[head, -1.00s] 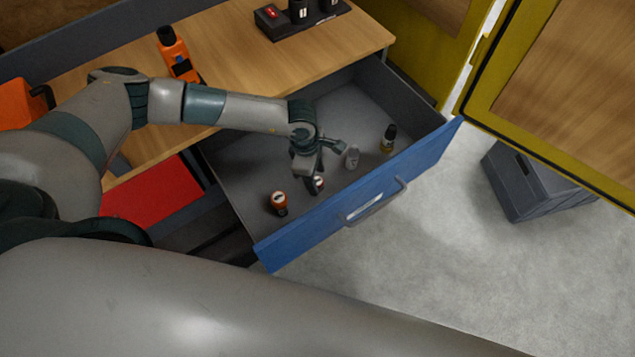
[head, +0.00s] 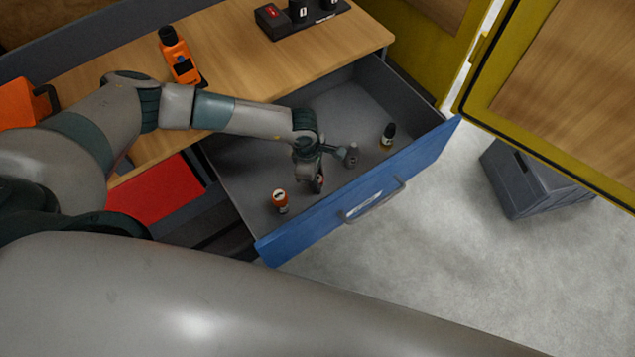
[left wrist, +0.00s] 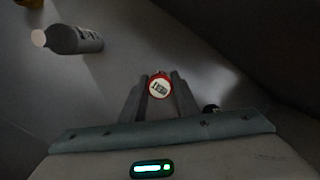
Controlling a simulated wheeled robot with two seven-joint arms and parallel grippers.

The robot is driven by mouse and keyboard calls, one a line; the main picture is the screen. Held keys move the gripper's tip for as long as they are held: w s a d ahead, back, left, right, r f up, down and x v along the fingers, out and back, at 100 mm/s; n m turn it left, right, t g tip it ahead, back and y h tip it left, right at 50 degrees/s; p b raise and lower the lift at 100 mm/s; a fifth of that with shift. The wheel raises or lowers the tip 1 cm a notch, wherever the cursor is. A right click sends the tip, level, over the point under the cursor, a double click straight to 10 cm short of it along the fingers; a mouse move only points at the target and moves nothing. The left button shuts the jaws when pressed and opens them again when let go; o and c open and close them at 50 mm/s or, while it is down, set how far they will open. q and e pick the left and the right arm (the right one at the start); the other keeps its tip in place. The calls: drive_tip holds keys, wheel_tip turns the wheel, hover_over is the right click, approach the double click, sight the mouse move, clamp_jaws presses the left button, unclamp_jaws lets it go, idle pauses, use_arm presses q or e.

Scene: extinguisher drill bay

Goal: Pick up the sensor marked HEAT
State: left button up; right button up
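A sensor with a red rim and a white, printed top (left wrist: 159,87) sits between the two fingers of my left gripper (left wrist: 160,97) in the left wrist view. The fingers press close on both its sides. Its lettering is too small to read surely. In the head view my left gripper (head: 317,177) is low in the open drawer, partly hiding this sensor. An orange sensor with a white top (head: 280,201) stands to its left. A grey cylinder (head: 352,156) stands to its right, also in the left wrist view (left wrist: 76,39). My right gripper is not in view.
The drawer has a blue front (head: 365,195) with a handle. A dark bottle with a yellowish base (head: 387,136) stands at its right. An orange device (head: 179,56) and a dark block (head: 300,17) are on the wooden bench (head: 235,50). A grey bin (head: 530,180) stands on the floor.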

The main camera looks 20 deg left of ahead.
use_arm(q)
drive_tip(key=shift+r, duration=0.1)
wheel_tip(320, 180, up, 8)
drive_tip(key=b, duration=0.3)
drive_tip(key=shift+r, duration=0.2)
drive_tip(key=shift+r+b, duration=0.35)
drive_tip(key=shift+r, duration=0.4)
